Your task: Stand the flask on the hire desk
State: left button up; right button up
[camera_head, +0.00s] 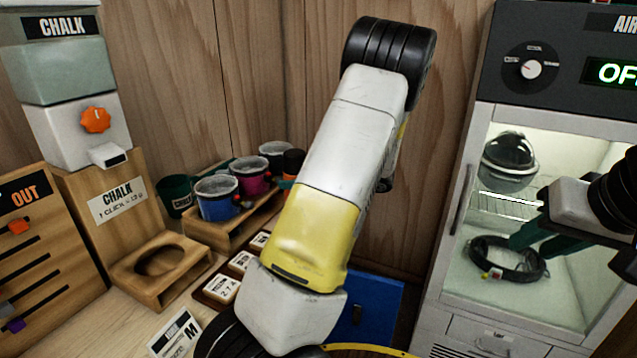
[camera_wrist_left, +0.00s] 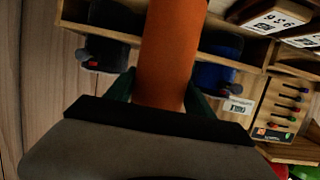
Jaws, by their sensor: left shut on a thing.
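The orange flask (camera_wrist_left: 170,50) is between the dark green fingers of my left gripper (camera_wrist_left: 160,88) in the left wrist view, and the gripper is shut on it. In the head view my left arm covers most of that area; a dark cap with an orange edge (camera_head: 293,158) shows beside the chalk bags. I cannot tell from these views whether the flask's base touches anything. My right gripper (camera_head: 535,238) is open and empty in front of the lit cabinet. A pale wooden desk top (camera_head: 110,282) shows at lower left; I see no label calling it the hire desk.
A wooden rack holds chalk bags, including a blue one (camera_head: 217,198) and a magenta one (camera_head: 250,172). A chalk dispenser (camera_head: 75,120) and a board with sliders (camera_head: 40,260) stand at left. The cabinet (camera_head: 475,200) contains a helmet (camera_head: 508,165) and a dark coil (camera_head: 500,262).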

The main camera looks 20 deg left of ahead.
pick_arm(q)
jog(key=shift+f, duration=1.15)
jog(key=shift+f, duration=0.15)
jog(key=o, duration=1.8)
